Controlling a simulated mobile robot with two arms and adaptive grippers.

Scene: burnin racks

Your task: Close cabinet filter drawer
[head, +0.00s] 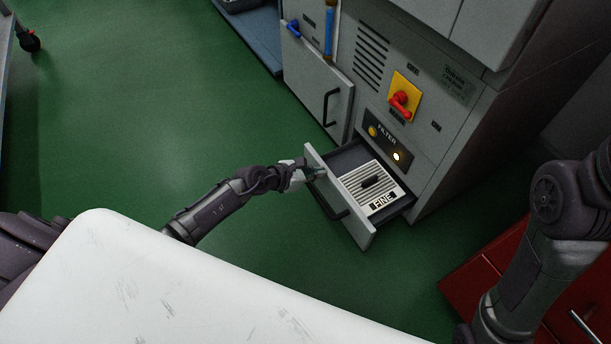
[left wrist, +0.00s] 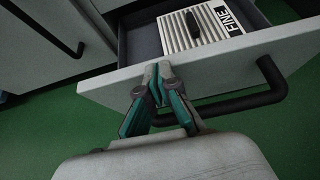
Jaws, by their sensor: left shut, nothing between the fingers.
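The cabinet filter drawer (head: 340,198) is pulled out of the grey cabinet (head: 440,130), low on its front below the FILTER label. Inside it lies a white slatted filter (head: 376,192) with a black handle and the word FINE. My left gripper (head: 318,173) is shut and empty at the left part of the drawer front. My right gripper is out of view.
A cabinet door (head: 318,95) with a black handle stands left of the drawer. A red switch (head: 400,100) on a yellow plate sits above it. A red chest (head: 478,290) is at the lower right. The green floor (head: 150,120) to the left is clear. A white surface (head: 150,270) is in front.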

